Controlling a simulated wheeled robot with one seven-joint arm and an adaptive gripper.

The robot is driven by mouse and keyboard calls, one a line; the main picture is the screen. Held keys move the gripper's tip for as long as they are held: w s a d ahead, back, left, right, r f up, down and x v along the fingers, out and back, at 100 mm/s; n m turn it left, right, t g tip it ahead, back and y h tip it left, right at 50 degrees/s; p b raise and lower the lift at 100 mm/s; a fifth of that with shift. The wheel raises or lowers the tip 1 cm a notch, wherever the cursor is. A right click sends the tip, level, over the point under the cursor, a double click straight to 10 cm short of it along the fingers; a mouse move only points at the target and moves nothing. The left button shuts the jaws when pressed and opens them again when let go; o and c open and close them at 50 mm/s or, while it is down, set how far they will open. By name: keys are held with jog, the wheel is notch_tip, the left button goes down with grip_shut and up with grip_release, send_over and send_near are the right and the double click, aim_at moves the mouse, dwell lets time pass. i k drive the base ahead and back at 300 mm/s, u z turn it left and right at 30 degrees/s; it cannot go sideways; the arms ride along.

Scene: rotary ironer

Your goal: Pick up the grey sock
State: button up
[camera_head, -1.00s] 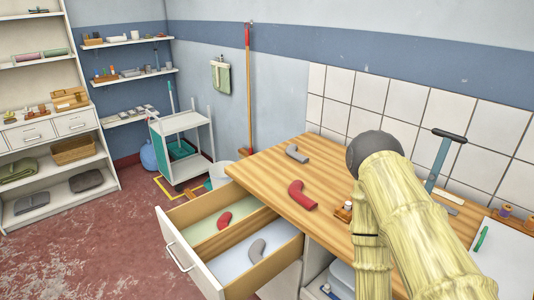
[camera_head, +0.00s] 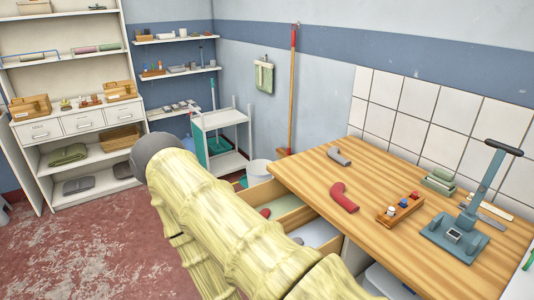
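A grey sock (camera_head: 340,157) lies bent on the wooden table top (camera_head: 385,180), near its back left part. A red sock (camera_head: 343,198) lies closer to the table's front edge. My arm reaches across the picture to a dark round joint at the left, and it covers much of the open drawer (camera_head: 262,194) under the table. A second grey sock seen in the drawer earlier is now mostly or wholly behind my arm. My gripper's fingers do not show, so what they hold cannot be seen.
A wooden block with small bottles (camera_head: 400,209) and a blue-grey lever press (camera_head: 455,238) stand on the table's right. A green folded stack (camera_head: 438,181) lies behind. A white trolley (camera_head: 222,140) and shelves (camera_head: 75,60) stand at the back left. Red floor is open at left.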

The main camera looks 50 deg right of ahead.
aim_at(333, 152)
jog(key=u, duration=0.45)
jog(key=k, duration=1.05)
jog(key=z, duration=1.4)
jog(key=i, duration=0.25)
jog(key=z, duration=0.1)
